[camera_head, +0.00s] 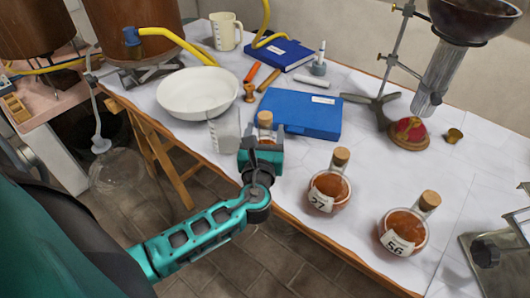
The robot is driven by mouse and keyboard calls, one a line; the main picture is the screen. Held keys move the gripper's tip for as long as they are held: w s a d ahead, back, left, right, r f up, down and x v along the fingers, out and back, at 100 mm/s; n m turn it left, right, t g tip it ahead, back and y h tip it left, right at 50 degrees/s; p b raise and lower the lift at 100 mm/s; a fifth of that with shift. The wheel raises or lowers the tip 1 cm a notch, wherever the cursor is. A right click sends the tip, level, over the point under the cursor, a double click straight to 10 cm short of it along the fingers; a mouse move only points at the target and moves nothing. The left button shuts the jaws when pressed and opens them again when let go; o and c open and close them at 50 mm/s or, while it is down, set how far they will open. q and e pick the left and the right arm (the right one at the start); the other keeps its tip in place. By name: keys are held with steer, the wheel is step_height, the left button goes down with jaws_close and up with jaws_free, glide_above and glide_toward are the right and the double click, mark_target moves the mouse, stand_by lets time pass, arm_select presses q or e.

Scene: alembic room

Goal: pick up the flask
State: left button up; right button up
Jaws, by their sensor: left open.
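Three corked flasks of amber liquid stand on the white-covered table (445,185). One flask (266,132) is at the middle, partly hidden by my left gripper (263,147). Only its cork, neck and a little amber glass show. Flask 27 (328,190) stands to the right of the gripper, and flask 56 (402,230) is nearer the front right. My left gripper is open, right in front of the middle flask. I cannot tell whether its fingers are around or touching the glass. My right gripper is not in view.
A clear beaker (224,132) stands close left of the gripper, and a blue box (301,113) lies close behind. A white bowl (198,92), a metal stand (382,105) and a red pincushion-like object (409,130) are farther back. The table's front edge (310,232) runs below the flasks.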

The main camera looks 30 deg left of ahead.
arm_select(q)
steer(key=shift+x, duration=1.4)
steer(key=shift+c, duration=0.3)
jaws_close()
steer(key=shift+r, duration=0.15)
